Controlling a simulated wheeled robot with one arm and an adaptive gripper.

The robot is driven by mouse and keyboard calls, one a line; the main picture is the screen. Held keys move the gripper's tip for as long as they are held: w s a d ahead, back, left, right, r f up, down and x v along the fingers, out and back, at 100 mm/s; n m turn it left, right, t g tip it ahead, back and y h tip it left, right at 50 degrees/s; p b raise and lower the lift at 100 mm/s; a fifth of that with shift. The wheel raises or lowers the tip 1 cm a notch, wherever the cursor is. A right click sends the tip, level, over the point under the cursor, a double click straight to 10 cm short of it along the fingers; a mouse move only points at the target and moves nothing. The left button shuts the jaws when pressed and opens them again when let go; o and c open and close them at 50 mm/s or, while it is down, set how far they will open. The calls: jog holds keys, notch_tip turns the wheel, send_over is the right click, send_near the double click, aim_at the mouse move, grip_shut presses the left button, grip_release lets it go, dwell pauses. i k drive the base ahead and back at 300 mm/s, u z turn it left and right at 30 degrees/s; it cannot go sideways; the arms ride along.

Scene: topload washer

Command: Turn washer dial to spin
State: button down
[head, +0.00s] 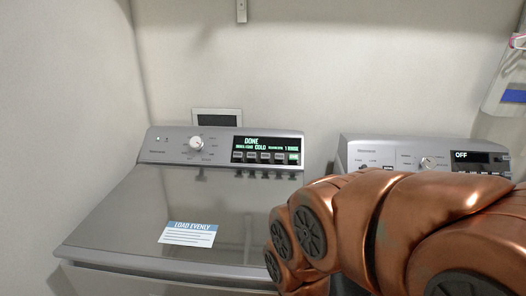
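The topload washer (150,215) stands at the left with its lid shut. Its white round dial (196,143) sits on the sloped control panel at the back, with small printed settings around it that are too small to read. The washer display (266,150) right of the dial reads "DONE" and "COLD". My copper-coloured arm enters from the right and covers the front of the second machine. My gripper itself does not show in the head view, and nothing of mine touches the dial.
A second machine (350,155) with its own dial (427,163) and a display reading "OFF" stands at the right, partly hidden by my arm. A "LOAD EVENLY" label (188,234) lies on the washer lid. The space above the washer lid is clear.

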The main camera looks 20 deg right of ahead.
aim_at(196, 142)
jog(key=k, duration=0.5)
jog(key=u, duration=1.35)
jog(key=i, duration=1.4)
jog(key=z, duration=2)
